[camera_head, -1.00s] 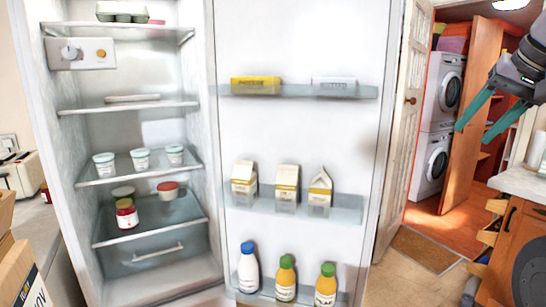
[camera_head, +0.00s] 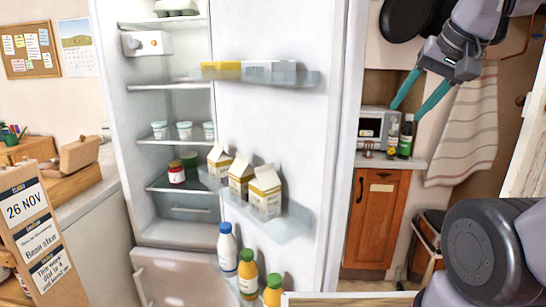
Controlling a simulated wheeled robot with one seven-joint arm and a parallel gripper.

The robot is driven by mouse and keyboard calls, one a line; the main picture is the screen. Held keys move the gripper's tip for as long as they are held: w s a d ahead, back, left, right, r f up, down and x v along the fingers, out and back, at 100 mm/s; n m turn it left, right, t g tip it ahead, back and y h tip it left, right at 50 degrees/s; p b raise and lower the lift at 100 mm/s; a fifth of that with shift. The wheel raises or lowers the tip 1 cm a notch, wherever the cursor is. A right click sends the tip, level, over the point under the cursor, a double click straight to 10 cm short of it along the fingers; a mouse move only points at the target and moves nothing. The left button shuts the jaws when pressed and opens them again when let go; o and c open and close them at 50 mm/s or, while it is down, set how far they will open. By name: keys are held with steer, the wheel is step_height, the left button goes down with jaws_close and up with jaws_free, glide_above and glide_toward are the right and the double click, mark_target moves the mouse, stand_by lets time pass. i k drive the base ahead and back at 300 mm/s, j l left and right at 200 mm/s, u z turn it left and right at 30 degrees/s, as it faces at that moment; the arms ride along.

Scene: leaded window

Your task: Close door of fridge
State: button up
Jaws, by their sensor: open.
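The fridge (camera_head: 122,150) stands open in the left half, its lit shelves showing. Its door (camera_head: 286,122) is swung open to the right, its inner side facing me at an angle. The door racks hold a yellow box, milk cartons (camera_head: 241,176) and bottles (camera_head: 248,270). My gripper (camera_head: 412,112) is at the upper right, to the right of the door's free edge (camera_head: 343,130). Its two teal fingers are spread apart with nothing between them. It appears apart from the door. The door's outer side and any handle on it are hidden.
Behind my gripper are a microwave (camera_head: 375,125), bottles on a counter, an orange wooden cabinet (camera_head: 375,218) and a hanging striped towel (camera_head: 463,130). A counter (camera_head: 90,190) with a wooden date board (camera_head: 45,240) stands left of the fridge. A pale edge crosses the bottom right.

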mark_target(308, 126)
steer(key=i+l+u, duration=0.1)
steer(key=l+u, duration=0.25)
steer(key=i+l+u, duration=0.1)
steer(key=l+u, duration=0.25)
steer(key=l, duration=0.15)
steer(key=l+u, duration=0.3)
steer(key=i+l+u, duration=0.15)
steer(key=l+u, duration=0.75)
steer(key=l, duration=0.2)
steer(key=l+u, duration=0.4)
steer(key=l, duration=0.2)
steer(key=k+j, duration=0.15)
steer(key=j, duration=0.2)
steer(key=k+j, duration=0.1)
steer(key=j, duration=0.25)
steer(key=k+j, duration=0.15)
steer(key=j, duration=0.2)
steer(key=k+j+z, duration=0.1)
steer(key=j, duration=0.25)
